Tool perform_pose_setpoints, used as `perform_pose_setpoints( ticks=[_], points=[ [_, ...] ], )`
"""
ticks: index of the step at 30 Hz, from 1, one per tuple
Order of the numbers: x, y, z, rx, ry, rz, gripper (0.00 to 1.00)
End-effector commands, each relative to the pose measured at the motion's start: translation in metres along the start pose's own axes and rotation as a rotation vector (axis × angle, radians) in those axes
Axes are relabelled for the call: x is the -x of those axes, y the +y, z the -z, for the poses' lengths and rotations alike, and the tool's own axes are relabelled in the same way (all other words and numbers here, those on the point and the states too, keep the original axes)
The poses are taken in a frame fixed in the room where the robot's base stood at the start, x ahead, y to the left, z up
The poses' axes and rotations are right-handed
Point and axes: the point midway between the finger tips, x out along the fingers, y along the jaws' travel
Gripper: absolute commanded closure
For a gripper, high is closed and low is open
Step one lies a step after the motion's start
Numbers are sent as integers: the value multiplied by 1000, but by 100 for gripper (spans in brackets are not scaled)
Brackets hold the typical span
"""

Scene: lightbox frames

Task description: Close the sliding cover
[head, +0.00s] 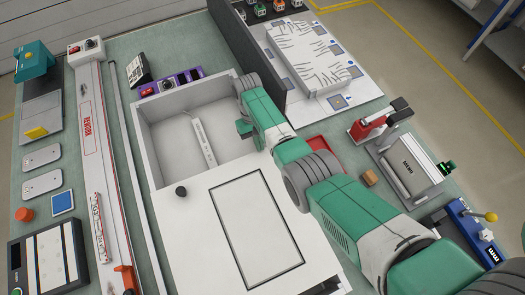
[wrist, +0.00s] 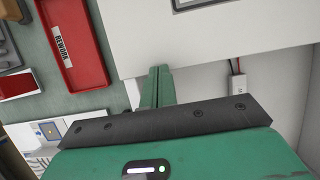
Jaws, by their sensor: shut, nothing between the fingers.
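The far part of the box is open, with a white bar (head: 204,143) inside. My gripper (head: 245,128) is low at the right side of the opening, beyond the cover's far edge. In the wrist view, the shut green fingers (wrist: 159,72) overlap the edge of the cover (wrist: 240,42). I cannot tell whether they touch it. The knob is out of the wrist view.
A red tray (wrist: 72,45) lies close beside the box. A long white rail unit (head: 95,160) runs along the left. My arm covers the box's right side.

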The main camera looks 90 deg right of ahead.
Motion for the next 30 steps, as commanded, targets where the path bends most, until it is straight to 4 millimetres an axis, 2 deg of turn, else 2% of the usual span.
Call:
perform_pose_setpoints(
  ticks=[1,3,7,12,19,22,25,30],
  points=[
    [1,-1,7,1,3,-1,100],
    [27,-1,4,1,3,0,100],
    [62,-1,5,2,4,0,100],
    [91,-1,4,2,2,0,100],
    [102,-2,5,2,3,-1,100],
    [100,-24,30,16,48,-8,100],
    [108,-49,54,14,103,-7,100],
    [120,-61,63,-1,135,0,100]
  ],
)
